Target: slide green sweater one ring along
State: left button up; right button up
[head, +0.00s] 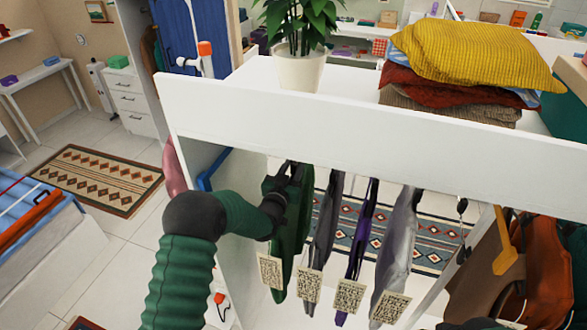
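The green sweater (291,245) hangs edge-on as the leftmost garment in the wardrobe bay, with a patterned tag (270,271) at its lower left. My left gripper (284,192), dark at the end of my green arm, is at the sweater's upper part, overlapping it in the head view. Its fingertips blend with the dark hanger area, so I cannot tell whether they are closed on anything. The rail and the rings are hidden behind the white top board (370,135).
A grey garment (326,235), a purple one (358,245) and a light grey one (398,245) hang to the right, each tagged. Brown and orange clothes (550,265) hang beyond a white divider. A potted plant (300,68) and folded textiles (475,55) sit on top.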

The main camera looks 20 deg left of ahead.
pick_arm(q)
grip_shut()
jog(key=shift+d+r, duration=0.1)
jog(key=a+b, duration=0.3)
jog(key=a, duration=0.9)
jog(key=shift+w+b, duration=0.2)
jog(key=shift+b, duration=0.15)
jog(key=shift+o, duration=1.6)
grip_release()
jog(key=shift+a, duration=0.2)
jog(key=shift+f, duration=0.2)
jog(key=shift+s, duration=0.1)
